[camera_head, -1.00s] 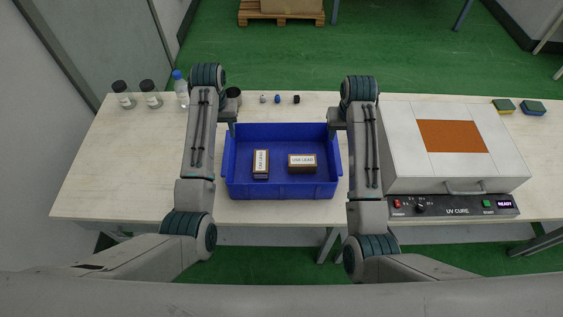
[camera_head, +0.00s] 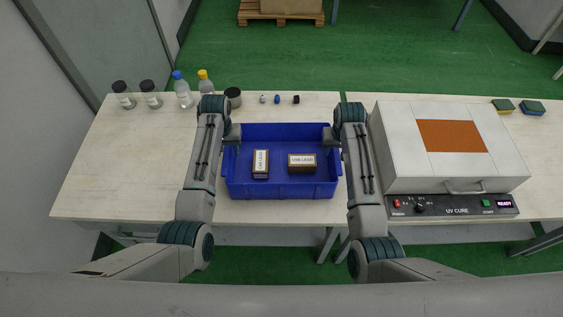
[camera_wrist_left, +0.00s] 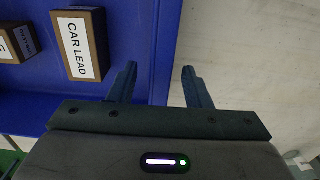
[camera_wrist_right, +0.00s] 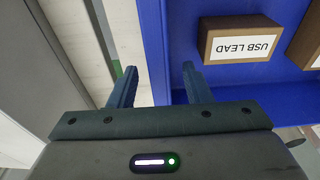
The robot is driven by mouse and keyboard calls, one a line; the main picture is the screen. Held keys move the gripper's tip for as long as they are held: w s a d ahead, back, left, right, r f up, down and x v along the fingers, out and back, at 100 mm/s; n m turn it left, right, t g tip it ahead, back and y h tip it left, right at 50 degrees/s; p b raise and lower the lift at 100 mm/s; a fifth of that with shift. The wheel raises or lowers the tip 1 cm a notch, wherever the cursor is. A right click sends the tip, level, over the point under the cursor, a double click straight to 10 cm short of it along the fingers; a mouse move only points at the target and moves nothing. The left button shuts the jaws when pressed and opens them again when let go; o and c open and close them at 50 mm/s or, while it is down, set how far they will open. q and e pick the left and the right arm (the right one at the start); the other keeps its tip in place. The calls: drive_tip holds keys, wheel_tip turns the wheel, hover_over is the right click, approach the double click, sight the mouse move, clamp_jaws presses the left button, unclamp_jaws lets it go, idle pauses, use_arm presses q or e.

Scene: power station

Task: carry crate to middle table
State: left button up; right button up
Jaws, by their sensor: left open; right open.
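The blue crate (camera_head: 282,191) stands on the pale wooden table (camera_head: 110,175). It holds a CAR LEAD box (camera_head: 261,162) and a USB LEAD box (camera_head: 302,162). My left gripper (camera_head: 233,137) is open at the crate's left side. In the left wrist view its fingers (camera_wrist_left: 158,85) lie either side of the crate's wall (camera_wrist_left: 160,35). My right gripper (camera_head: 331,137) is open at the right side. In the right wrist view its fingers (camera_wrist_right: 159,84) straddle the opposite wall (camera_wrist_right: 155,40). I cannot tell whether the fingers touch the walls.
A UV CURE machine (camera_head: 450,160) stands close right of the crate. Several bottles and jars, including a blue-capped bottle (camera_head: 183,92), stand at the back left. Small items (camera_head: 277,99) lie behind the crate. The table's left front is clear. A pallet (camera_head: 281,18) is on the green floor beyond.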

use_arm(q)
drive_tip(key=shift+f, duration=0.5)
use_arm(e)
drive_tip(key=shift+f, duration=0.45)
use_arm(q)
clamp_jaws()
use_arm(e)
clamp_jaws()
use_arm(q)
drive_tip(key=shift+r, duration=0.1)
use_arm(e)
drive_tip(key=shift+w+r, duration=0.1)
